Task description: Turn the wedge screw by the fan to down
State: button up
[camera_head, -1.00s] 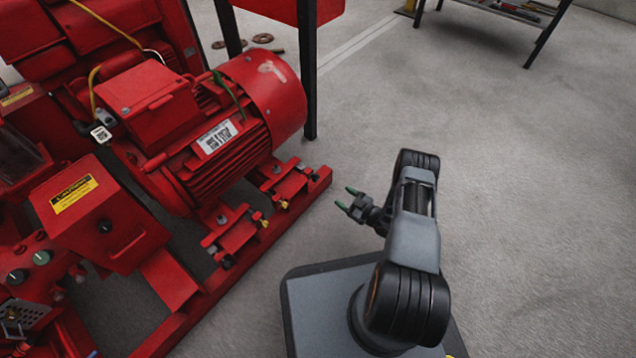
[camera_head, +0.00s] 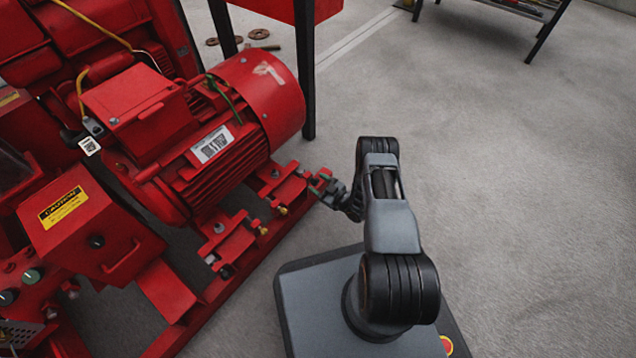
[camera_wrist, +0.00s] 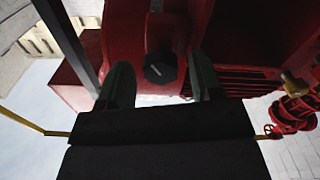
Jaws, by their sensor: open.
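In the wrist view a dark hex-headed screw (camera_wrist: 160,68) with a small light mark sits on a red bracket, between my two green fingertips and beyond them. It appears to be the wedge screw at the fan end. My gripper (camera_wrist: 162,80) is open, with a gap on both sides of the head; I see no contact. In the head view my gripper (camera_head: 320,182) is at the outer edge of the red motor foot (camera_head: 284,186), beside the motor's rounded fan end (camera_head: 275,95). The screw cannot be made out clearly there.
A brass-coloured screw (camera_wrist: 293,85) shows at the right in the wrist view. A second motor foot (camera_head: 228,238) lies nearer along the red base rail. A dark table leg (camera_head: 307,80) stands behind my gripper. The floor to the right is clear.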

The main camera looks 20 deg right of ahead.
jog(key=shift+a, duration=0.1)
jog(key=shift+c, duration=0.4)
jog(key=c, duration=0.8)
jog(key=shift+c, duration=0.2)
